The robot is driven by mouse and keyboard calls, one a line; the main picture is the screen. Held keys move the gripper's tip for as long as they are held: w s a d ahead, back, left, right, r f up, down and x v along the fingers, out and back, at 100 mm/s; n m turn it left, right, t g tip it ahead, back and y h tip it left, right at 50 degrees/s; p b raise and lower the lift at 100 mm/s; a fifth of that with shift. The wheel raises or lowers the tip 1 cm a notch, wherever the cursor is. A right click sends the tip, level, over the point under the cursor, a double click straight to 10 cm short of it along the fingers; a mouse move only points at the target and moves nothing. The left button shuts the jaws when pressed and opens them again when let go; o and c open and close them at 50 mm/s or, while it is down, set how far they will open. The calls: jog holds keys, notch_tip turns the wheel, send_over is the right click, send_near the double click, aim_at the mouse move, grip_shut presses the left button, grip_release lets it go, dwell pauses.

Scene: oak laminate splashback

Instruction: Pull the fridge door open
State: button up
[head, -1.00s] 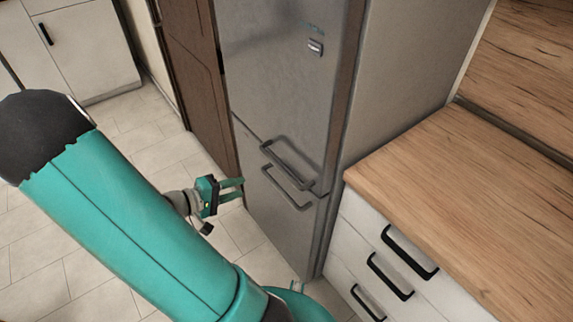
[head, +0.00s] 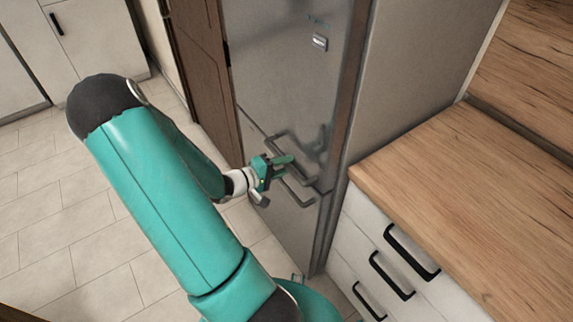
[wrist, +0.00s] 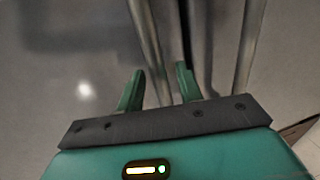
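The fridge is grey metal, with a large upper door (head: 285,90) and a lower door (head: 290,230); both look shut. Two bar handles sit close together at the seam: the upper handle (wrist: 149,45) and the lower handle (wrist: 246,45). My gripper (head: 288,165) is at the handles, its fingers partly covering them in the head view. In the wrist view my gripper (wrist: 160,78) is open, with the upper handle's bar running between its two green fingers. I cannot tell whether either finger touches the bar.
A wooden counter (head: 470,190) over white drawers (head: 365,235) with black handles stands right of the fridge. A brown wooden panel (head: 205,75) is at the fridge's left. The tiled floor (head: 75,210) at the left is clear. White cabinets (head: 95,45) stand at the back left.

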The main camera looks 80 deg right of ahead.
jog(key=shift+s+d+f, duration=0.1)
jog(key=shift+s+d, duration=0.3)
jog(key=shift+d, duration=0.1)
jog(key=shift+c, duration=0.3)
grip_shut()
jog(key=shift+w, duration=0.1)
